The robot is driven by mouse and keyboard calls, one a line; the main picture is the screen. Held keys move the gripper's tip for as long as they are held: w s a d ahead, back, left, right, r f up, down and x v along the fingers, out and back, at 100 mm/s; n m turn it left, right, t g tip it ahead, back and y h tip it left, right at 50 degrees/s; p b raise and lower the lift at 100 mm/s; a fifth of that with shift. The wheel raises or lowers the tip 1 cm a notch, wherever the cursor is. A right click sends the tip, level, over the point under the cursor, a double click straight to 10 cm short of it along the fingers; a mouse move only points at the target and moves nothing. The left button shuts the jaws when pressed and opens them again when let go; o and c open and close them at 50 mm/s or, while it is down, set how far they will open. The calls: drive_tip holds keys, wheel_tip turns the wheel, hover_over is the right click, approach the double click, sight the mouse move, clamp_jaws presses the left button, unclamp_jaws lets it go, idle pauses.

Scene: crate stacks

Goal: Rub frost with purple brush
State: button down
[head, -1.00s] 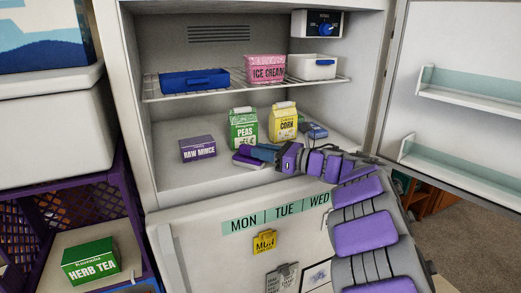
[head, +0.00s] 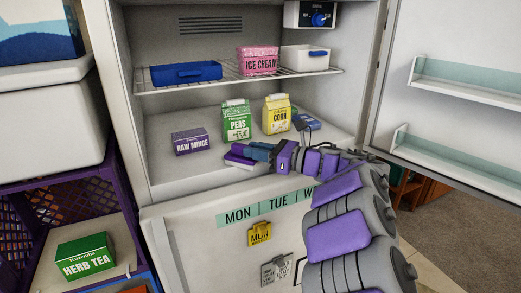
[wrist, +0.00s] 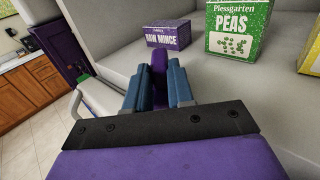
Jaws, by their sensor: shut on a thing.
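My gripper (head: 258,152) is inside the open freezer, just above the front part of its floor. Its blue fingers are shut on the purple brush (head: 238,161). In the wrist view the purple brush (wrist: 159,72) shows between the two blue fingers (wrist: 158,88), pointing towards the raw mince box. The brush is low over or on the freezer floor (head: 215,176); I cannot tell if it touches. The freezer floor and walls look pale grey-white, and I cannot make out a distinct frost patch.
A purple raw mince box (head: 191,142), green peas carton (head: 237,120) and yellow corn carton (head: 276,114) stand behind the brush. A blue box (head: 306,122) is at right. The shelf (head: 225,82) above holds bins and ice cream. The open door (head: 455,80) is at right.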

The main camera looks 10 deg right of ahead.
drive_tip(key=shift+w+a, duration=0.35)
drive_tip(key=shift+w, duration=0.3)
drive_tip(key=shift+w+a+f, duration=0.1)
drive_tip(key=shift+w+a, duration=0.15)
drive_tip(key=shift+w, duration=0.7)
drive_tip(key=shift+w+a, duration=0.3)
drive_tip(key=shift+w, duration=0.7)
drive_tip(key=shift+w+a+f, duration=0.1)
drive_tip(key=shift+w+a, duration=0.15)
drive_tip(key=shift+w, duration=0.7)
drive_tip(key=shift+r, duration=0.1)
wheel_tip(320, 180, up, 6)
drive_tip(key=p, duration=0.1)
drive_tip(key=shift+p, duration=0.4)
drive_tip(key=shift+r, duration=0.15)
wheel_tip(320, 180, up, 3)
drive_tip(key=shift+f+p, duration=0.1)
drive_tip(key=shift+p, duration=0.35)
drive_tip(key=shift+a, duration=0.15)
